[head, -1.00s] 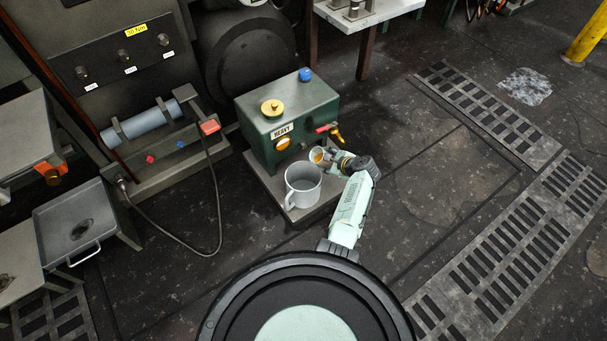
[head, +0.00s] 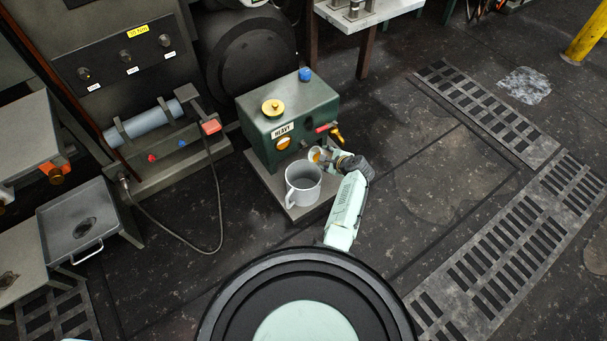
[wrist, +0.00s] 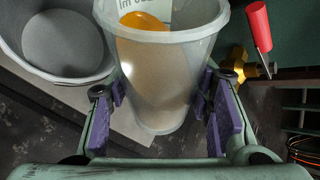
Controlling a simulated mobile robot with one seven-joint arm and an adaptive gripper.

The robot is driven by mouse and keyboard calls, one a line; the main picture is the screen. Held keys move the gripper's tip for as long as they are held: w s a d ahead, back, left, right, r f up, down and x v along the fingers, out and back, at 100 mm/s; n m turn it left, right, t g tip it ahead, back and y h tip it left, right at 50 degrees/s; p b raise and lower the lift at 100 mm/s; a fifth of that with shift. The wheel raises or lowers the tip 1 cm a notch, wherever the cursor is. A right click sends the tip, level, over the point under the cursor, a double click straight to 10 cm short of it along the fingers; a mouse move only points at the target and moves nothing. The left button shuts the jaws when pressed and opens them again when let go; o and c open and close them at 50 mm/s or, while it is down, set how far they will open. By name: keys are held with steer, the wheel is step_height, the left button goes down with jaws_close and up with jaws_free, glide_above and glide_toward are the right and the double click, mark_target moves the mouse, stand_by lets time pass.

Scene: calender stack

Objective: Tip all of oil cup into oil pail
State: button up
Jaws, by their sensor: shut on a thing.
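The oil cup (head: 314,154) is pale and translucent, with amber oil visible inside. In the wrist view the cup (wrist: 160,90) fills the middle, and an amber patch of oil (wrist: 145,22) shows near its top. My gripper (head: 328,160) is shut around the cup's sides, with purple finger pads (wrist: 165,115) on both sides of it. The oil pail (head: 303,184) is a grey, open vessel with a side handle, standing upright just left of and in front of the cup. It also shows at upper left in the wrist view (wrist: 62,45). The cup's exact tilt is unclear.
The pail stands on a grey plate (head: 291,212) before a green box (head: 292,118) labelled HEAVY. A red-handled brass valve (head: 329,129) projects from the box close behind the cup. A grey tray (head: 80,222) is at left. Open floor (head: 440,200) lies at right.

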steer(key=shift+w+d+f+n+t+h+p, duration=0.15)
steer(key=shift+n+t+h, duration=0.15)
steer(key=shift+h, duration=0.25)
steer(key=shift+s+f+n+t+h+p, duration=0.1)
steer(key=shift+f+n+t+h+p, duration=0.1)
steer(key=shift+n+h, duration=0.3)
stand_by(0.9)
steer(key=shift+f+n+h, duration=0.15)
steer(key=shift+n+h, duration=0.15)
steer(key=shift+h, duration=0.35)
stand_by(0.7)
steer(key=shift+s+a+r+n+t+h+p, duration=0.2)
steer(key=shift+a+r+n+t+h+p, duration=0.3)
steer(key=shift+p, duration=1.05)
steer(key=shift+s+a+f+n+t+h+p, duration=0.1)
steer(key=shift+a+f+n+t+h+p, duration=0.2)
steer(key=shift+h+p, duration=0.35)
stand_by(0.8)
steer(key=shift+r, duration=0.25)
steer(key=shift+a+r+n+t+h, duration=0.3)
steer(key=shift+n+t+h, duration=0.1)
steer(key=shift+h, duration=0.05)
stand_by(0.7)
steer(key=shift+d, duration=0.1)
